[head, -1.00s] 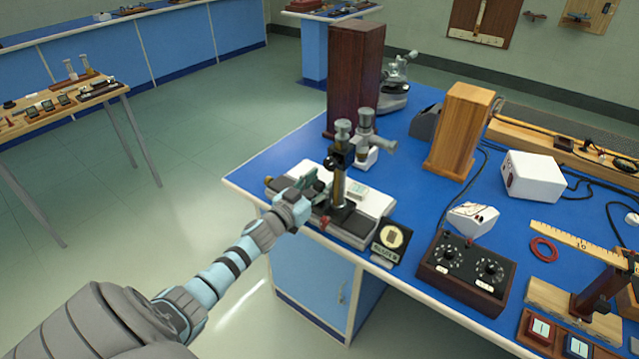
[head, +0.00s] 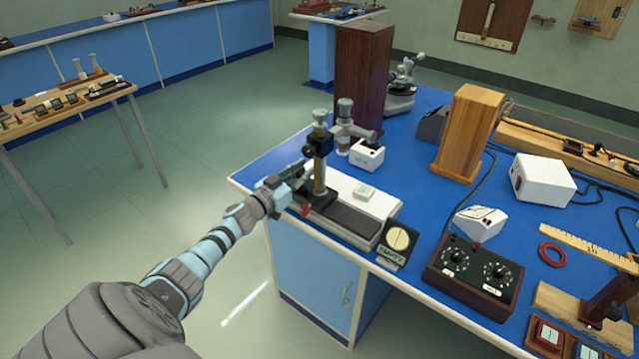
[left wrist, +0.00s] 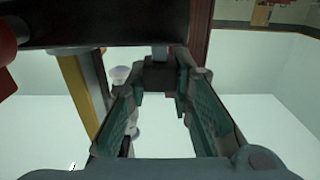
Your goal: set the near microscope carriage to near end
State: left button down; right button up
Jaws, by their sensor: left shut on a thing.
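The near microscope carriage (head: 318,175) carries an upright brass pillar with a dark block and a grey eyepiece tube. It stands at the left end of its bed (head: 350,226), a dark and grey rail along the blue bench's front edge. My left gripper (head: 290,178) is at the left side of the carriage, low by the pillar, shut on a part of it. In the left wrist view the gripper (left wrist: 160,84) has its fingers around a small dark block (left wrist: 158,72), and the brass pillar (left wrist: 75,95) shows at left. My right gripper is not in view.
A white plate (head: 343,187) with a small pale block lies behind the bed. A dial meter (head: 397,243) stands at its right end, and a control box (head: 471,267) is further right. A dark wooden box (head: 361,85) stands behind.

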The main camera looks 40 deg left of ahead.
pick_arm(q)
jog(key=a+b, duration=0.2)
jog(key=a, duration=0.1)
jog(key=a+b, duration=0.1)
jog(key=a, duration=0.2)
jog(key=shift+s+a+f+b, duration=0.1)
jog(key=shift+a+f+b, duration=0.15)
jog(key=shift+b, duration=0.15)
jog(key=shift+a+r, duration=0.15)
jog(key=shift+a, duration=0.3)
jog(key=shift+r, duration=0.15)
